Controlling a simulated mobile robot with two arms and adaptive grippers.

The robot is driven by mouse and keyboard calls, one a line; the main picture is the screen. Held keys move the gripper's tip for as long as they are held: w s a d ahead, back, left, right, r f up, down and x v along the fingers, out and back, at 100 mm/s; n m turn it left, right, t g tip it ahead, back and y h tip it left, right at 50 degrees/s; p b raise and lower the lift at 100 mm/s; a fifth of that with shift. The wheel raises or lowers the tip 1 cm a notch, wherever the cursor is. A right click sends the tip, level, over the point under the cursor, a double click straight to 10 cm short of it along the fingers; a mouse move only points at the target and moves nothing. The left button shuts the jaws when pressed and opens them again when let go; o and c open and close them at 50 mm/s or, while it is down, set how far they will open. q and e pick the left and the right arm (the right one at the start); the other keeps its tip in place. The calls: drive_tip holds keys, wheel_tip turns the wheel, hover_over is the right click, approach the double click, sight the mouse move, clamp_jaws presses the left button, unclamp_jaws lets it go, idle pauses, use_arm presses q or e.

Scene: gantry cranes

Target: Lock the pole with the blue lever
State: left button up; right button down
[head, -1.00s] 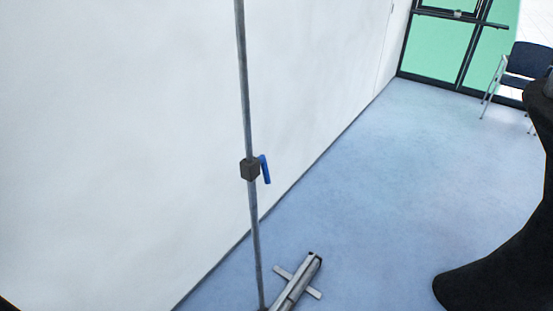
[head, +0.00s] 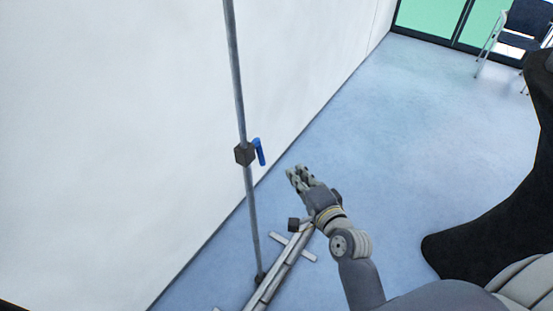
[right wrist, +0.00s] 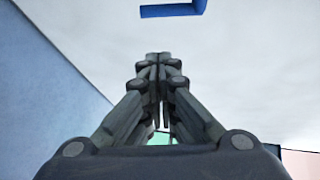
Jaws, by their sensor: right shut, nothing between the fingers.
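The grey pole (head: 238,90) stands upright close to the white wall in the head view. A dark block (head: 245,154) sits on the pole, and the blue lever (head: 260,152) hangs down from its right side. In the right wrist view a blue piece (right wrist: 172,8), which looks like the lever, shows at the top edge. My right gripper (head: 297,175) is shut and empty, to the right of the lever and a little lower in the picture, apart from it. In the wrist view its fingers (right wrist: 159,85) meet. My left gripper is not in view.
The crane's metal base beam (head: 278,272) lies on the blue floor with a short crossbar, partly behind my right arm. A blue chair (head: 522,30) and a green glazed door (head: 430,18) are far off at the upper right. The floor between is clear.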

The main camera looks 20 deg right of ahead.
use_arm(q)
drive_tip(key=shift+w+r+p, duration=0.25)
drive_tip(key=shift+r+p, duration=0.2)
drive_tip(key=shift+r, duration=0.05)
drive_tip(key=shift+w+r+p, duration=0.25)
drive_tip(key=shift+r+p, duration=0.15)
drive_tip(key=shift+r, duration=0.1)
use_arm(e)
drive_tip(key=w+a+f, duration=0.1)
drive_tip(key=w+a, duration=0.2)
drive_tip(key=w, duration=0.4)
drive_tip(key=shift+w+a+f, duration=0.15)
drive_tip(key=shift+f, duration=0.25)
use_arm(q)
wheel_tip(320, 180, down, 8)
drive_tip(key=b, duration=0.8)
use_arm(e)
drive_tip(key=shift+w+a+f+m+t, duration=0.4)
drive_tip(key=shift+w+f+m+t, duration=0.25)
drive_tip(key=shift+t, duration=0.45)
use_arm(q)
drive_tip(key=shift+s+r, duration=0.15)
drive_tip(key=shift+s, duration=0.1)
use_arm(e)
drive_tip(key=shift+s+d, duration=0.1)
drive_tip(key=shift+s, duration=0.05)
